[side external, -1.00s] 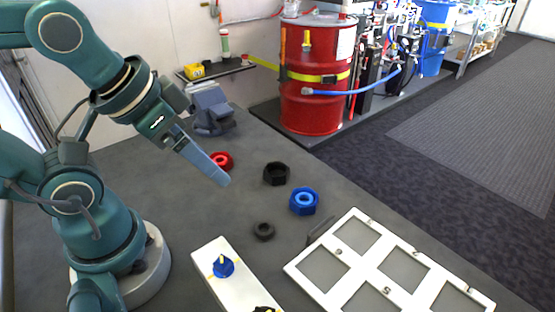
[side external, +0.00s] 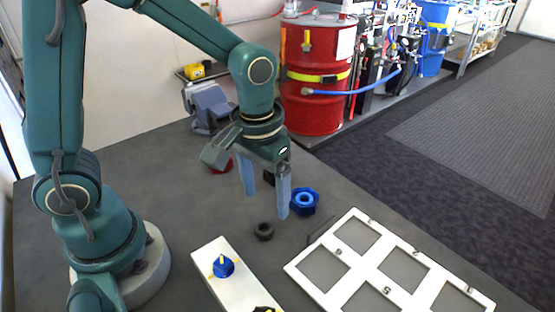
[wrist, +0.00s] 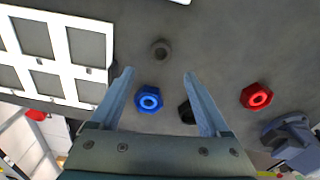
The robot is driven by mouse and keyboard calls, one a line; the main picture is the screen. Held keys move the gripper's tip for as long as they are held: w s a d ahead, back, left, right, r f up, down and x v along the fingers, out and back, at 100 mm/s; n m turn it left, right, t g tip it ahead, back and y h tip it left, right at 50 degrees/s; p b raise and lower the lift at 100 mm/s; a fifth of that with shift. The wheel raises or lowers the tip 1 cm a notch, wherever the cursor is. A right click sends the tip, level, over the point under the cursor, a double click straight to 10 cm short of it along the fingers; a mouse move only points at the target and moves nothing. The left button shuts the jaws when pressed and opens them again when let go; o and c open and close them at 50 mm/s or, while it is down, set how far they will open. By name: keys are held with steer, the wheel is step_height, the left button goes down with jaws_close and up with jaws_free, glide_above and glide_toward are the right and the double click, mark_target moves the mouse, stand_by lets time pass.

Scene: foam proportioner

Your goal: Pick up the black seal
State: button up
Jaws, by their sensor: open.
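The black seal (side external: 264,231) is a small dark ring lying flat on the grey table. In the wrist view the seal (wrist: 160,50) lies ahead of the fingertips, roughly centred between them. My gripper (side external: 265,203) points down, open and empty, above the table close to the seal. In the wrist view its two fingers (wrist: 158,74) are spread apart, with nothing held between them. The seal is in full view in both pictures.
A blue nut (side external: 304,201) is right of my gripper. A black nut (wrist: 186,112) is partly hidden by a finger; a red nut (wrist: 256,96) lies right. A white framed tray (side external: 352,216) and a white block with a blue knob (side external: 223,266) flank the seal.

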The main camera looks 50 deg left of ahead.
mark_target(264, 227)
steer(key=shift+s+d+f+g, duration=0.1)
steer(key=shift+s+f+g, duration=0.2)
steer(key=shift+f, duration=2.85)
jaws_close()
